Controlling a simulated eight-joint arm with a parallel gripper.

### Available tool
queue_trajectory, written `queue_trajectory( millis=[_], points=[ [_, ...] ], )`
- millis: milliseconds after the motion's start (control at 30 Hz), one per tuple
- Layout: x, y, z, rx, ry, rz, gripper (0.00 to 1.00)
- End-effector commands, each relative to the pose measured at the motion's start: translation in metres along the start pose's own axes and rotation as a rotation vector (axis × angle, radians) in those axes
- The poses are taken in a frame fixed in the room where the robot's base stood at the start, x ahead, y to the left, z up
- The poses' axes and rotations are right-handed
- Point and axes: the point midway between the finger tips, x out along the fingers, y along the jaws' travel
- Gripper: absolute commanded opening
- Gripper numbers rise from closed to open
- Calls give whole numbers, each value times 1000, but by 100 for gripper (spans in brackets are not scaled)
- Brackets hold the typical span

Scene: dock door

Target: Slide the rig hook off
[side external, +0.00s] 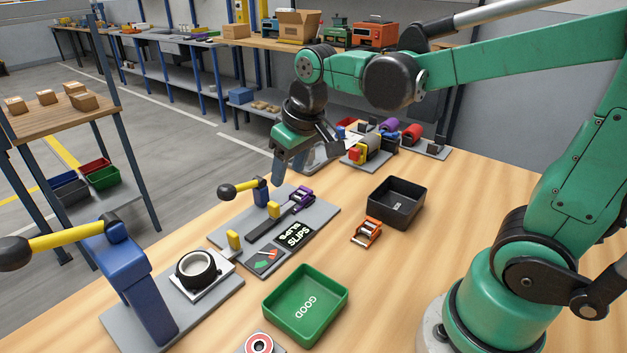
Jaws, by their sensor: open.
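The test rig is a grey plate (325,212) on the wooden bench, with a blue post and a yellow lever (240,187) ending in a black knob. A dark bar runs along the plate between yellow blocks, and a purple buckle-like piece (301,197) sits near its far end. I cannot tell which part is the rig hook. An orange buckle-like piece (367,232) lies on the bench beside the rig. My gripper (298,164) is open, above and behind the purple piece and apart from it. Its far finger is partly hidden.
A black bin (396,203) and a green GOOD tray (305,306) stand right and front of the rig. A blue press (135,285) with a yellow lever stands front left. Coloured items on a grey board (430,148) lie behind. Bench between bin and my base is clear.

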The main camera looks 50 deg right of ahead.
Motion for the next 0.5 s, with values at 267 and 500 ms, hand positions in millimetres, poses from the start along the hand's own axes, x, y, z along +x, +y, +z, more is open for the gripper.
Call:
queue_trajectory(
  millis=[267, 500],
  points=[
    [52, 13, -36, 1, -226, -6, 50],
    [79, 18, -42, 0, -316, -12, 50]
  ],
)
